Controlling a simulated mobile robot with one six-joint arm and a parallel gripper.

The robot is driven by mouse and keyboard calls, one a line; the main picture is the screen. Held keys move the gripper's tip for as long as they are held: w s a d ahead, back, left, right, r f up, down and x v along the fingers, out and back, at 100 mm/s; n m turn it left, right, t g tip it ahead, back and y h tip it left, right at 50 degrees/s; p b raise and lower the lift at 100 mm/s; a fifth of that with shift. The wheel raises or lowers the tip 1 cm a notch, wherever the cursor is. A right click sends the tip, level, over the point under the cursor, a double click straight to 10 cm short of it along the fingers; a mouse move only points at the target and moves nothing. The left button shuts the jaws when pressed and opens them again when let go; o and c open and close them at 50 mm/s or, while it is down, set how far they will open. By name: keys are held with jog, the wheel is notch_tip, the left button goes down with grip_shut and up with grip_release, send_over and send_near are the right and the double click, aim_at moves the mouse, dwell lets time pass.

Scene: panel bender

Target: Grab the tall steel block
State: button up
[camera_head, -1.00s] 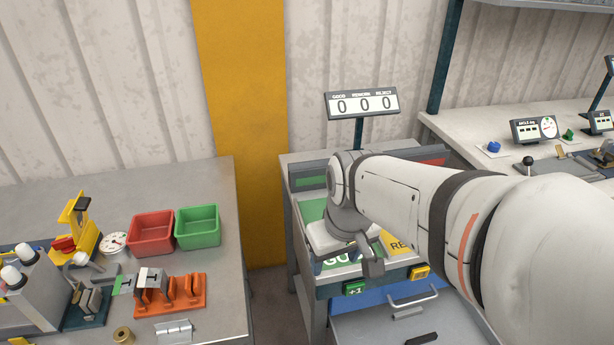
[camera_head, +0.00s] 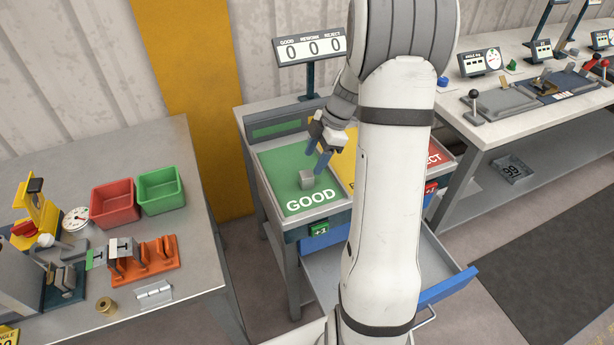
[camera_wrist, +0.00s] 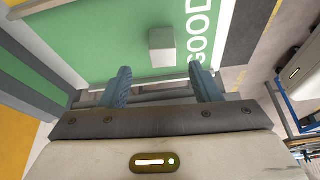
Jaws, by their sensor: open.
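The steel block (camera_head: 306,180) is a small grey block standing on the green GOOD area (camera_head: 278,164) of the sorting table. In the wrist view the block (camera_wrist: 162,48) stands beyond my fingertips, roughly centred between them, near the GOOD lettering. My gripper (camera_head: 319,157) is open and empty, slightly above and behind the block in the head view. Its two blue fingers (camera_wrist: 160,72) show spread apart in the wrist view, with a gap between them and the block.
My arm hides much of the REWORK and REJECT areas. The counter display (camera_head: 310,48) stands behind the table. An open drawer (camera_head: 440,272) juts out at the front right. A left bench holds red (camera_head: 113,204) and green bins (camera_head: 162,190) and an orange rack (camera_head: 150,258).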

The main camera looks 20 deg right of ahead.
aim_at(308, 174)
jog(key=x, duration=0.3)
jog(key=p+x, duration=0.1)
jog(key=x, duration=0.3)
jog(key=shift+s+f, duration=0.1)
jog(key=shift+s, duration=0.1)
jog(key=shift+c, duration=0.3)
grip_shut()
